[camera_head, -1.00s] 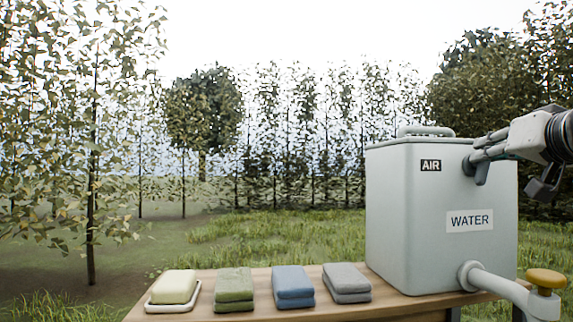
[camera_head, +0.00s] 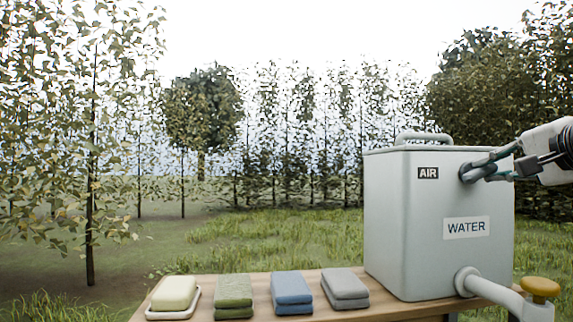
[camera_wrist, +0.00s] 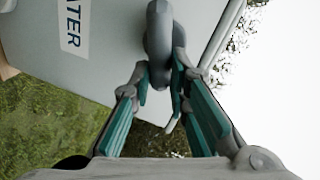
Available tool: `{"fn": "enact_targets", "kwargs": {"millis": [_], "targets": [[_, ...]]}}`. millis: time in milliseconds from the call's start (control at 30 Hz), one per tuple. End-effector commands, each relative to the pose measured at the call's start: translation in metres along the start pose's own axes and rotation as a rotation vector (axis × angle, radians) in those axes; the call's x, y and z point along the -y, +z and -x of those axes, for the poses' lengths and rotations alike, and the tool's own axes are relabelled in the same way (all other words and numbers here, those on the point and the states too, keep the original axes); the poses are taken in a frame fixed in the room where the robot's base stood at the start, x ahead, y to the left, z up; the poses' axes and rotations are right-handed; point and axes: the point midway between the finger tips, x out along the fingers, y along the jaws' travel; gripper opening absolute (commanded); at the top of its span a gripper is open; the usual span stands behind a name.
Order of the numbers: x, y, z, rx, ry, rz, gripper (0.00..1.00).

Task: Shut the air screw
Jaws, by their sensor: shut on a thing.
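The grey water tank (camera_head: 400,235) stands on the wooden table, with an "AIR" label (camera_head: 428,173) high on its front face. My gripper (camera_head: 475,172) is to the right of that label and reaches in from the right. In the wrist view, my gripper (camera_wrist: 165,85) has its teal-padded fingers shut on a grey, ring-shaped part, the air screw (camera_wrist: 158,30), at the tank's front face. In the head view the fingers largely cover the screw, so how far it is turned cannot be told.
A "WATER" label (camera_head: 466,228) sits below my gripper. A pale pipe with a yellow knob (camera_head: 540,287) sticks out at the lower right. Soap (camera_head: 174,292) on a dish and green (camera_head: 233,291), blue (camera_head: 291,287) and grey (camera_head: 345,285) folded cloths line the table.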

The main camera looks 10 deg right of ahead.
Motion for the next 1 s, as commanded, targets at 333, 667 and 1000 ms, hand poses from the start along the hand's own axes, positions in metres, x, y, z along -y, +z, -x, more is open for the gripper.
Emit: {"fn": "enact_targets", "kwargs": {"millis": [333, 667, 1000], "targets": [[-0.0082, 0.0003, -0.0018, 0.045, 0.006, -0.221, 0.00], [-0.0101, 0.0012, -0.0024, 0.063, 0.007, -0.302, 0.00], [-0.0104, 0.0015, -0.0026, 0.065, 0.007, -0.308, 0.00]]}}
